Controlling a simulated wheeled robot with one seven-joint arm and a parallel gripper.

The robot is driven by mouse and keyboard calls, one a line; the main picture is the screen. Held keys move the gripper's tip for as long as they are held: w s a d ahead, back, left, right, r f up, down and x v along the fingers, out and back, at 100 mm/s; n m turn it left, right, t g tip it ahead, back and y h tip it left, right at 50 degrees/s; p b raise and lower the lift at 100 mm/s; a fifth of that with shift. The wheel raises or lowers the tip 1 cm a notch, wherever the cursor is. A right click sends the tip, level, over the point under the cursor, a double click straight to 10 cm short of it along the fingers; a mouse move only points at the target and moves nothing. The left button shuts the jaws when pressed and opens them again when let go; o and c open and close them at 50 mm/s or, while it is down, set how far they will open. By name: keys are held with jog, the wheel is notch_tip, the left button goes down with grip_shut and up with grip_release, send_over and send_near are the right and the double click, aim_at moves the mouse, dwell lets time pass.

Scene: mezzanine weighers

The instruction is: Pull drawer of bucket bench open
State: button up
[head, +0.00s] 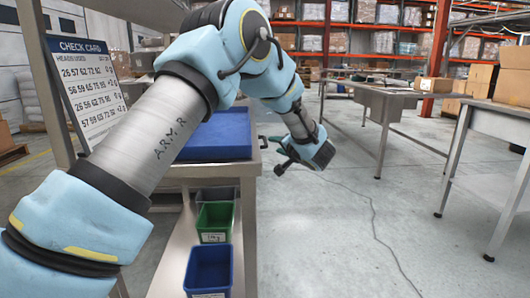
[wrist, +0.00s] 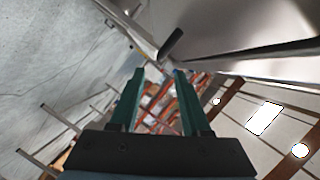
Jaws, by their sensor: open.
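The bucket bench (head: 245,172) is a metal bench at left, carrying a blue slab on top and small bins on its lower shelf. A small dark handle (head: 263,142) sits at its right edge by the top, apparently on the drawer; the drawer front is seen too edge-on to tell its outline. My gripper (head: 278,154) is just right of that edge, pointing toward it. In the wrist view, the open, empty green fingers (wrist: 158,72) are below a dark bar-like handle (wrist: 172,42) on shiny metal, apparently not touching it.
A blue bin (head: 209,268) and a green bin (head: 214,222) stand on the low shelf. A check card board (head: 90,85) is behind my arm. Metal tables with cardboard boxes (head: 512,77) stand at right. The floor between is clear.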

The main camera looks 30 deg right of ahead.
aim_at(265, 141)
jog(key=b+x, duration=0.1)
jog(key=x, duration=0.9)
jog(key=shift+w, duration=0.15)
grip_shut()
dwell(1.1)
